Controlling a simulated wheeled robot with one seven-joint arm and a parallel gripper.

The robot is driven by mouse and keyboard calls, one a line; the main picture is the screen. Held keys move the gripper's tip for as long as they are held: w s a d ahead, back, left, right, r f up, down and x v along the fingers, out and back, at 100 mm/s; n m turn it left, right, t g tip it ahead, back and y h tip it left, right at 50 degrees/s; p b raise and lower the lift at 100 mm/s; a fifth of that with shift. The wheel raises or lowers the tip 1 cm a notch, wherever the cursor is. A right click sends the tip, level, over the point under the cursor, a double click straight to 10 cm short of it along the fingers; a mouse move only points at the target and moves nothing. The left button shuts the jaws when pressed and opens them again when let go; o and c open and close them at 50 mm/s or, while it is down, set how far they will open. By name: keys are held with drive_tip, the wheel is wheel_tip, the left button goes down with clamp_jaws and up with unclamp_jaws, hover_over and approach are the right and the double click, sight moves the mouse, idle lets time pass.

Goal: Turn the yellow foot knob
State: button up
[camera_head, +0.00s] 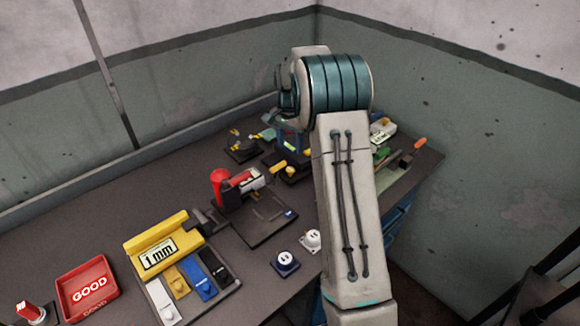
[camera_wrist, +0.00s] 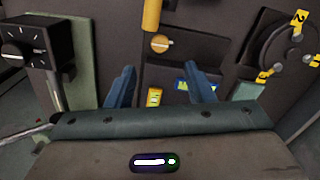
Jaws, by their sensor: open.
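A round yellow knob (camera_wrist: 160,43) with a pale bar across its face sits on a dark panel in the wrist view, at upper centre. A yellow handle-like part (camera_wrist: 151,14) stands just above it in the picture. My gripper (camera_wrist: 161,78) has two blue fingers, spread apart with nothing between them. The knob shows beyond the gap between the fingertips, and I see no contact with it.
In the wrist view a black box with a dial (camera_wrist: 22,50) stands at left, and a round dark fixture with yellow tags (camera_wrist: 290,50) at right.

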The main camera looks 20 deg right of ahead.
sight(290, 169)
wheel_tip(290, 169, down, 11)
drive_tip(key=shift+r+p, duration=0.2)
drive_tip(key=shift+p, duration=0.75)
drive_tip(key=c, duration=1)
